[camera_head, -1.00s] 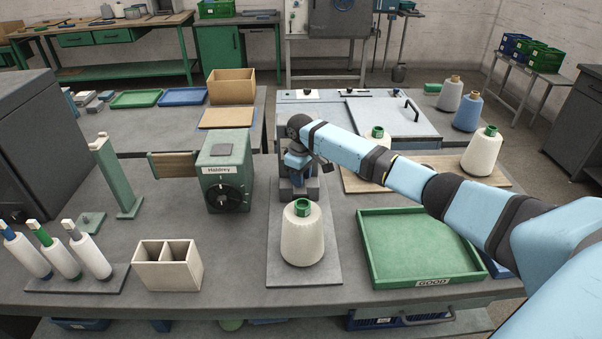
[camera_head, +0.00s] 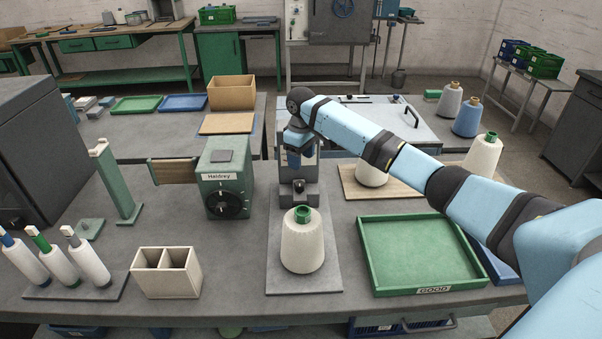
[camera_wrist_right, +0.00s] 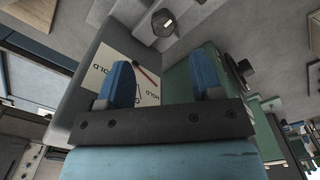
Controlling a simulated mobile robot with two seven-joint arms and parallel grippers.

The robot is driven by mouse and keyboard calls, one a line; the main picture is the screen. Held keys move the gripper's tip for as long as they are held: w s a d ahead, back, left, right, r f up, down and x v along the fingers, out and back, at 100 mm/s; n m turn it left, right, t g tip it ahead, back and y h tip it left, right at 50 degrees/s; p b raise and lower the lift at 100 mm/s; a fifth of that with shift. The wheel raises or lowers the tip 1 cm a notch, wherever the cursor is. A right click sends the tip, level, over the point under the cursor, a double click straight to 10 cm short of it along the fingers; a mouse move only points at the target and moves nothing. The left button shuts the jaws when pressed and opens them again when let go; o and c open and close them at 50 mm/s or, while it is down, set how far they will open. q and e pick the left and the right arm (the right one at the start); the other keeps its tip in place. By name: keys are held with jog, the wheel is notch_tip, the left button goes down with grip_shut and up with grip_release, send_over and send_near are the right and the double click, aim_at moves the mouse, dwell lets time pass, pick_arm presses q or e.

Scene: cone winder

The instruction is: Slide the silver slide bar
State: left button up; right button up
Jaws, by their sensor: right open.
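A grey fixture (camera_head: 298,197) with a dark round knob on its front stands behind the white yarn cone (camera_head: 303,243). I cannot clearly single out the silver slide bar; a light grey metal piece (camera_wrist_right: 138,28) with a dark knob beside it shows at the top of the right wrist view. My right gripper (camera_head: 293,160) points down over the fixture, partly hidden by its own wrist. In the right wrist view its two blue fingers (camera_wrist_right: 162,80) are apart with nothing between them, in front of a white label reading HOLD. Contact cannot be told. My left gripper is out of view.
The green Haldrey box (camera_head: 224,185) stands just left of the fixture. A green GOOD tray (camera_head: 375,283) is at right, a cream divided box (camera_head: 167,285) at front left. My right arm crosses above the right side.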

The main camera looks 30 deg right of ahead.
jog(key=shift+r, duration=2.4)
